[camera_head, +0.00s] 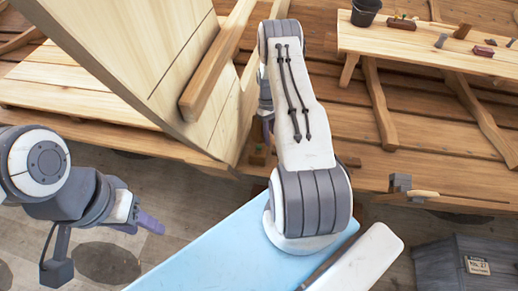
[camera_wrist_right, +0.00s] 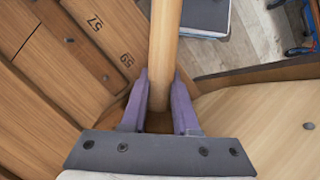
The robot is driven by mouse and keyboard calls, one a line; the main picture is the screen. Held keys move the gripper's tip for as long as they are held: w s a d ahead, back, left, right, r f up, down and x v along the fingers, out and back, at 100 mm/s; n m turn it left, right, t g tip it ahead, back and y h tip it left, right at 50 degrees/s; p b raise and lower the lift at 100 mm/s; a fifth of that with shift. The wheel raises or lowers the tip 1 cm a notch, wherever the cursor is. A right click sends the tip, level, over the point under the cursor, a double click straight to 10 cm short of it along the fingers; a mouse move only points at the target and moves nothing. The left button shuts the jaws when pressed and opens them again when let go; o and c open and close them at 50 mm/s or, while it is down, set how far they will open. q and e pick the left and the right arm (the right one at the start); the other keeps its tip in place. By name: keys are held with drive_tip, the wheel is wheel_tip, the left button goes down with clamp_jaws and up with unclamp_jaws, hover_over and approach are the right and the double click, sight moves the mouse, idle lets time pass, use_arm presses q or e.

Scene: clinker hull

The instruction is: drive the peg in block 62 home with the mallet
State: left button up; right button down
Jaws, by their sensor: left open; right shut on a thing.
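My right gripper (camera_wrist_right: 160,105) is shut on a pale round wooden shaft (camera_wrist_right: 165,45), which looks like the mallet's handle. The shaft runs from between the purple fingers to the top edge of the right wrist view. No mallet head can be made out there. In the head view my right arm reaches forward beside the hull and hides most of this gripper. A small brown block (camera_head: 258,155) shows below it. My left gripper (camera_head: 148,222) is open and empty at the left, above the floor.
The curved hull planking (camera_head: 150,50) rises left of my right arm. A bench (camera_head: 430,45) at the back right carries a black bucket (camera_head: 365,12) and several tools. A grey-headed tool with a wooden handle (camera_head: 424,194) lies at the platform's edge. A grey crate (camera_head: 435,265) stands at lower right.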

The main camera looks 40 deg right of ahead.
drive_tip(key=s+v, duration=0.1)
drive_tip(key=v, duration=0.6)
drive_tip(key=shift+r, duration=0.35)
drive_tip(key=shift+s, duration=0.2)
drive_tip(key=shift+w+r, duration=0.1)
drive_tip(key=shift+r, duration=0.05)
drive_tip(key=shift+s+r+p+v, duration=0.15)
drive_tip(key=shift+p+v, duration=0.15)
drive_tip(key=shift+v, duration=0.5)
drive_tip(key=shift+s+p+v, duration=0.2)
drive_tip(key=shift+p+v, duration=0.05)
drive_tip(key=shift+v, duration=0.5)
drive_tip(key=shift+s+r+p+v, duration=0.15)
drive_tip(key=shift+p+v, duration=0.15)
drive_tip(key=shift+v, duration=0.5)
drive_tip(key=shift+f, duration=0.1)
